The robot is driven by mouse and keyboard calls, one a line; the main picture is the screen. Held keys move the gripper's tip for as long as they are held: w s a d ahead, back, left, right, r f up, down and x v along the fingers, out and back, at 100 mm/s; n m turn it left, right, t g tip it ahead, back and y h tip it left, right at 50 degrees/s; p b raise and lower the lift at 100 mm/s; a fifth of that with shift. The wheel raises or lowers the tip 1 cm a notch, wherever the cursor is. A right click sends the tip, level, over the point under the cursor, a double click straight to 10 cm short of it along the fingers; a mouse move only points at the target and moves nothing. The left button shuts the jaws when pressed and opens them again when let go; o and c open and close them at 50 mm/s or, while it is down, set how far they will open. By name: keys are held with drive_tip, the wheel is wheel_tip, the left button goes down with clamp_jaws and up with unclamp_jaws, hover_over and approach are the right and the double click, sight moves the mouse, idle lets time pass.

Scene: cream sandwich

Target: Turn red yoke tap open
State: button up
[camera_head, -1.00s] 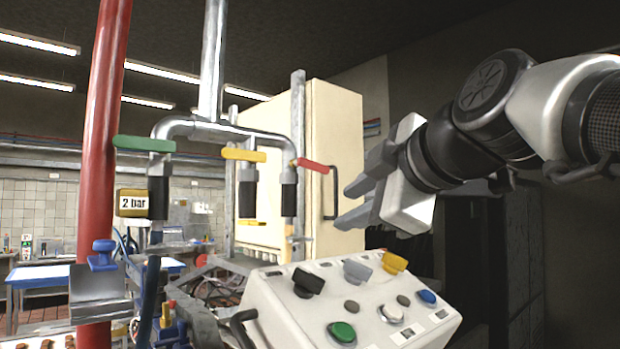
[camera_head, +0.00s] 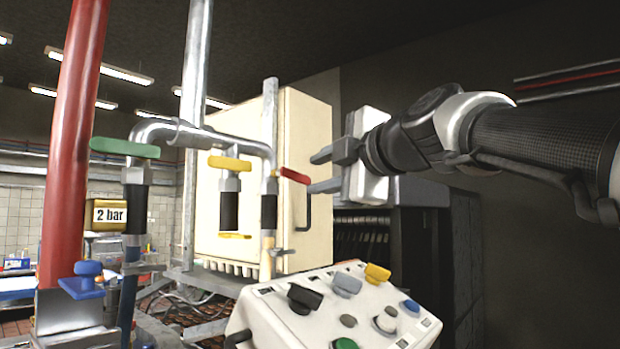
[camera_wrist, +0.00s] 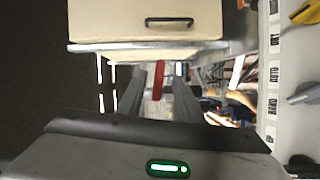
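The red tap handle (camera_head: 294,176) tops the right-hand branch of the metal pipe, above a black sleeve (camera_head: 269,212). It slopes down slightly to the right. My gripper (camera_head: 313,173) is open and empty, with its fingers pointing left at the handle's right end. I cannot tell whether anything touches.
A yellow tap (camera_head: 229,163) and a green tap (camera_head: 125,147) sit left of the red one. A cream cabinet (camera_head: 312,135) with a dark handle stands close behind. A white control box (camera_head: 275,318) with several knobs lies below. A red pipe (camera_head: 70,155) rises at the left.

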drive_tip(key=p+x, duration=0.3)
drive_tip(key=x, duration=0.8)
clamp_jaws()
